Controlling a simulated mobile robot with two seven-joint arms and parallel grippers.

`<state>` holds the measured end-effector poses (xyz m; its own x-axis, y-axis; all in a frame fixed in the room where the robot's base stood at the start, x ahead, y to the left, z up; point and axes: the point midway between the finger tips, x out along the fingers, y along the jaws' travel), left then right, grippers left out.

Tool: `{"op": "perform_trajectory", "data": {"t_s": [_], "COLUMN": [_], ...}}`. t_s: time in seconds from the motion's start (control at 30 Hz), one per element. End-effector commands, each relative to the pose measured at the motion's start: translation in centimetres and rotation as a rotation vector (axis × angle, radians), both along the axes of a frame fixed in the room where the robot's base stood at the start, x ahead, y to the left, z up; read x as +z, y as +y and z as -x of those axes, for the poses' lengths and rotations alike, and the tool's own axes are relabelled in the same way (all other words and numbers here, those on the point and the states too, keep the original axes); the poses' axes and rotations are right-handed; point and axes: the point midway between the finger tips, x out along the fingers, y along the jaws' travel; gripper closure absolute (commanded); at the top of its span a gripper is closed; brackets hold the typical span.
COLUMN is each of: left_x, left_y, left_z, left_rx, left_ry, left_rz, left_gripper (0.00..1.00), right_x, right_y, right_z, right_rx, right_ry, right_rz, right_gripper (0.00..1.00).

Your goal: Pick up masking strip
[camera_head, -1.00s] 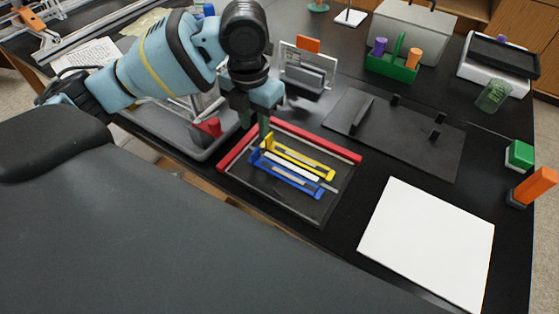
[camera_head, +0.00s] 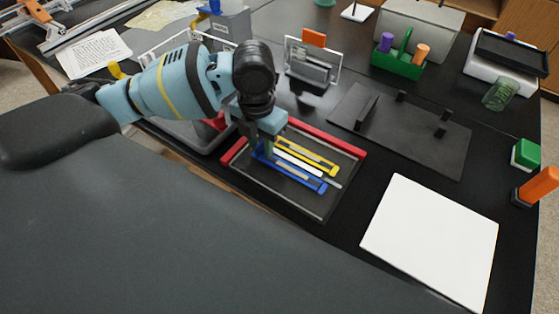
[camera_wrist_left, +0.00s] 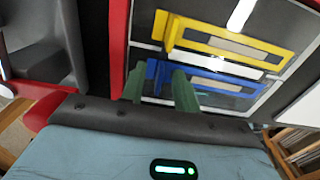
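A dark tray (camera_head: 315,208) with red bars on its edges holds a yellow slotted piece (camera_head: 315,160), a white strip (camera_head: 300,163) and a blue slotted piece (camera_head: 300,178), lying roughly parallel. I cannot tell for sure which is the masking strip; the white strip is the plainest. My left gripper (camera_head: 262,150) is low over the tray's left part and hides the pieces' left ends. In the wrist view its green fingers (camera_wrist_left: 160,88) are apart, near the left end of the blue piece (camera_wrist_left: 215,82), with nothing clearly held. The right gripper is out of view.
A white board (camera_head: 430,240) lies right of the tray. A black plate with upright posts (camera_head: 400,130) lies behind it. A grey bin (camera_head: 190,135) stands left, close to my arm. A clear stand (camera_head: 312,62) and green caddy (camera_head: 398,65) are at the back.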

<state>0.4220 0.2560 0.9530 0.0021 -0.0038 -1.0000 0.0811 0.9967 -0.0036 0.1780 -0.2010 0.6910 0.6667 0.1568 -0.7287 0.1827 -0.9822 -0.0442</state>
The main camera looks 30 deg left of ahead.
Motion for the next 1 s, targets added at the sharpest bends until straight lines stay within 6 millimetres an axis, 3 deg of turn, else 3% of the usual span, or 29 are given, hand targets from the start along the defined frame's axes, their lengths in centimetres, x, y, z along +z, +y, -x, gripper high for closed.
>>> {"op": "perform_trajectory", "data": {"t_s": [0.13, 0.37, 0.77, 1.0], "left_x": [0.0, 0.1, 0.2, 2.1], "left_y": [0.0, 0.0, 0.0, 0.0], "left_z": [0.0, 0.0, 0.0, -0.1], "left_rx": [0.001, 0.001, 0.001, 0.002], "left_ry": [0.000, 0.000, 0.000, -0.004], "left_rz": [0.000, 0.000, 0.000, 0.000], "left_gripper": [0.72, 1.00, 1.00, 1.00], "right_x": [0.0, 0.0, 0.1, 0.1], "right_y": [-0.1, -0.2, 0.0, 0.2], "right_z": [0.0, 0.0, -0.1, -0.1], "right_rx": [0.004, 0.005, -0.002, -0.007], "right_ry": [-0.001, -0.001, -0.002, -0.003], "right_rz": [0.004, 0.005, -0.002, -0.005], "right_gripper": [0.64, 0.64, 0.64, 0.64]}}
